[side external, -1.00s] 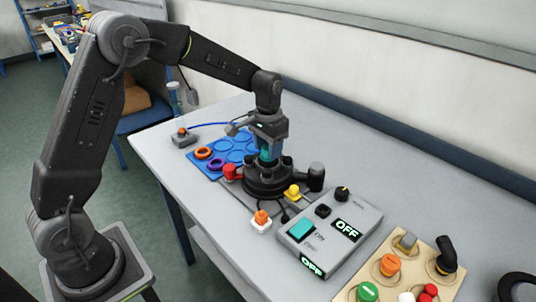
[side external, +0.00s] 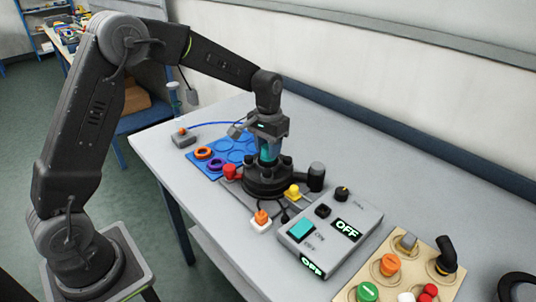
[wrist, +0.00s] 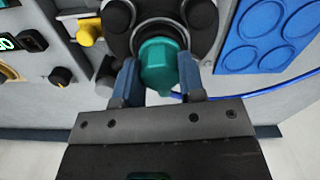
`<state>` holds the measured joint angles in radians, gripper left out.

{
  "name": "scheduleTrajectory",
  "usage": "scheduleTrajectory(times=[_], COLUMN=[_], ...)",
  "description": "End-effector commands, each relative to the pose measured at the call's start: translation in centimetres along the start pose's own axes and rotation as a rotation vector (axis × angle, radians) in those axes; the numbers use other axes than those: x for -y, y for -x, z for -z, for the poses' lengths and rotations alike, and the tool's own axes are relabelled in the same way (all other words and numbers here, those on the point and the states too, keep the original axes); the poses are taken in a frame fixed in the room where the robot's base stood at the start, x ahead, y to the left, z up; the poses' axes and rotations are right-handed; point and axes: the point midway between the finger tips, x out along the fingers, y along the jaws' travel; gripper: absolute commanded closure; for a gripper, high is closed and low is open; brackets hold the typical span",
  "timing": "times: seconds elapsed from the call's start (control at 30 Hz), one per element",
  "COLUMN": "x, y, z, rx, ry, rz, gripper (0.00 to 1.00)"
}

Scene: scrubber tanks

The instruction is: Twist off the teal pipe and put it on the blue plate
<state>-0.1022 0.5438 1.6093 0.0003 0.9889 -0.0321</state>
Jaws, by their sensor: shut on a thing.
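The teal pipe (side external: 267,152) stands upright on the black round base (side external: 268,181). In the wrist view the teal pipe (wrist: 158,64) sits between the two blue-grey fingers of my gripper (wrist: 160,80). My gripper (side external: 267,148) comes from above in the side view and is shut on the pipe. The pipe's lower end is partly hidden by the base. The blue plate (side external: 222,142) lies behind and left of the base; its round recesses also show in the wrist view (wrist: 264,59).
An orange ring (side external: 203,153) and a purple ring (side external: 216,165) lie on the plate. A red knob (side external: 229,171), a yellow knob (side external: 294,191) and a dark post (side external: 316,177) surround the base. A control box (side external: 330,234) reading OFF stands in front.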

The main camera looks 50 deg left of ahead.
Motion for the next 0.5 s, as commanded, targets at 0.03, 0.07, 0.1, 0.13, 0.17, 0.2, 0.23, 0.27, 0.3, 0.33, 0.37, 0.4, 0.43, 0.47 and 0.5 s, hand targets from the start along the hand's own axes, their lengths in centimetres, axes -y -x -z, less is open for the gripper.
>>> scheduleTrajectory(times=[0.03, 0.07, 0.1, 0.13, 0.17, 0.2, 0.23, 0.27, 0.3, 0.33, 0.37, 0.4, 0.43, 0.47, 0.5], x=[-0.03, -0.03, -0.03, -0.04, -0.04, -0.04, -0.04, -0.04, -0.04, -0.04, -0.04, -0.04, -0.04, -0.04, -0.04], y=[0.04, 0.04, 0.04, 0.05, 0.04, 0.05, 0.05, 0.05, 0.05, 0.05, 0.05, 0.05, 0.05, 0.05, 0.05], z=[0.03, 0.03, 0.03, 0.03, 0.03, 0.03, 0.03, 0.03, 0.04, 0.04, 0.04, 0.04, 0.04, 0.04, 0.04], rx=[-0.001, -0.001, -0.001, -0.001, -0.001, -0.001, -0.001, -0.001, -0.001, -0.001, -0.002, -0.002, -0.002, -0.002, -0.002], ry=[0.003, 0.01, 0.031, 0.055, 0.078, 0.105, 0.121, 0.131, 0.138, 0.138, 0.137, 0.137, 0.137, 0.136, 0.139], rz=[-0.001, -0.001, -0.001, -0.001, -0.001, -0.001, -0.001, -0.001, -0.001, -0.001, -0.001, -0.001, -0.001, -0.001, -0.001], gripper=[1.0, 1.0, 1.0, 1.0, 1.0, 1.0, 1.0, 1.0, 1.0, 1.0, 1.0, 1.0, 1.0, 1.0, 1.0])
